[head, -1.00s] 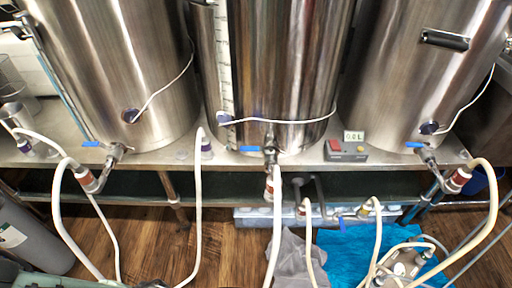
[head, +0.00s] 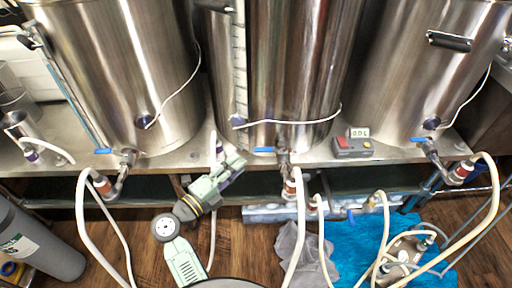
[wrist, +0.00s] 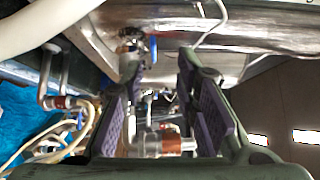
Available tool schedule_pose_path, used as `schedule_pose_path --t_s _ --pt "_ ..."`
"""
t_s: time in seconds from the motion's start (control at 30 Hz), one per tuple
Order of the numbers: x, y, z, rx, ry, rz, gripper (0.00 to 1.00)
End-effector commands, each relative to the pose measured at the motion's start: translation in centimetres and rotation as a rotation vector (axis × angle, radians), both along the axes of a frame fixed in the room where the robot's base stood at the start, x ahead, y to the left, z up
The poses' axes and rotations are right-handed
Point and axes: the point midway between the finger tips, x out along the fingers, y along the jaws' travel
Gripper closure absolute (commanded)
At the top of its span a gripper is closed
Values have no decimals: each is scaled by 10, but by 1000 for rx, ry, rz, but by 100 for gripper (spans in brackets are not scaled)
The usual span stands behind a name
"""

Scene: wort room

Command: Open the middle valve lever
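The middle valve lever (head: 264,150) is a blue handle pointing left from the metal valve (head: 284,158) at the foot of the middle tank. My gripper (head: 236,161) is just left of this lever in the head view, with a visible gap between them. In the wrist view my gripper (wrist: 160,98) has its two purple-padded fingers spread apart. A blue lever (wrist: 153,48) on a metal valve shows beyond the left finger there. A red-collared fitting (wrist: 160,143) shows between the fingers, and I cannot tell its distance. The fingers hold nothing that I can see.
The left valve has a blue lever (head: 103,151) and the right one another (head: 419,140). White hoses hang from the valves to the floor. A small box with a display (head: 353,146) sits right of the middle valve. A grey cylinder (head: 38,240) stands at lower left.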

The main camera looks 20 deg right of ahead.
Motion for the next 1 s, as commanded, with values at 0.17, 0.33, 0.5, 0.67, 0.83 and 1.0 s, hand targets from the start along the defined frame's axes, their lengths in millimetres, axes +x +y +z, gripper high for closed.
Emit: schedule_pose_path --t_s 0.17,0.33,0.5,0.67,0.83,1.0 --pt "1 -15 -9 16 23 -20 72" --pt "16 -41 -7 15 21 -20 72" --pt "32 -69 -7 14 19 -20 72" --pt "43 -88 -7 15 19 -17 72" --pt "48 -97 -8 14 18 -15 72" --pt "49 -99 -8 14 18 -14 72"
